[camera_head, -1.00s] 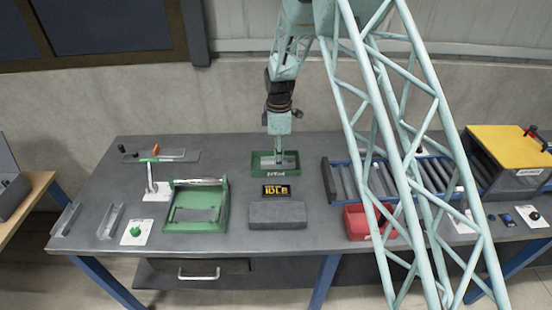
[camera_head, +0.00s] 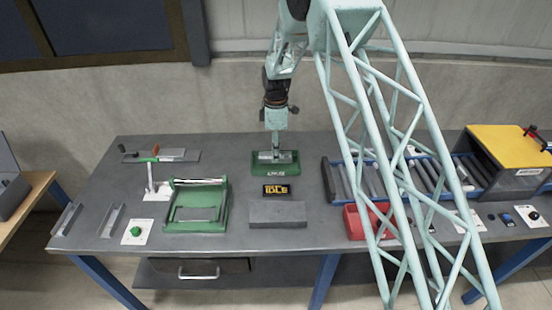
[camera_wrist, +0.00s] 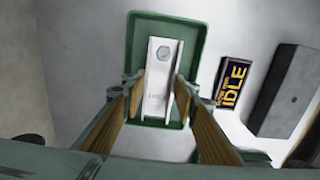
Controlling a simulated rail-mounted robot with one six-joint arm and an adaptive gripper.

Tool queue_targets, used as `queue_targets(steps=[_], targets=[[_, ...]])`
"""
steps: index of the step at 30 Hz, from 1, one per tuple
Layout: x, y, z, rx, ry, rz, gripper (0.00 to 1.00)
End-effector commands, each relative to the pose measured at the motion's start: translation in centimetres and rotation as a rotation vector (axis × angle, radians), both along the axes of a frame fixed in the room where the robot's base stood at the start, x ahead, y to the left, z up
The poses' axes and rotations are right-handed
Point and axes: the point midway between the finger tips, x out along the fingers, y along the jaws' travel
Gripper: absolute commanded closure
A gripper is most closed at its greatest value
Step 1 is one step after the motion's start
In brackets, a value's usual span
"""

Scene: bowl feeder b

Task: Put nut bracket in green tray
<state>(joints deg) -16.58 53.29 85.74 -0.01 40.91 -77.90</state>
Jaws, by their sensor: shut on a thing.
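The nut bracket is a pale metal channel with a hex nut near one end; it shows in the wrist view (camera_wrist: 160,75) and as a small grey piece in the head view (camera_head: 270,157). My gripper (camera_wrist: 157,92) is shut on it, one finger along each long side. The green tray (camera_head: 276,170) is directly beneath my gripper at the back middle of the bench. In the wrist view the tray's rim (camera_wrist: 199,50) surrounds much of the bracket. Whether the bracket touches the tray floor, I cannot tell.
An IDLE display (camera_head: 275,190) and a grey block (camera_head: 278,214) stand in front of the tray. A green-framed fixture (camera_head: 196,226) is to the left. A red bin (camera_head: 352,222) and a roller conveyor (camera_head: 335,180) are to the right, partly behind my arm.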

Motion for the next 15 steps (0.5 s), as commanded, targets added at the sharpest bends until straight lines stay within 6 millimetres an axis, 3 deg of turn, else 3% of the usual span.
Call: queue_targets(steps=[6,15], targets=[[-0.1,0.0,-2.3,0.000,0.002,0.000,0.87],[-0.1,0.0,-2.8,0.000,0.001,0.000,0.87]])
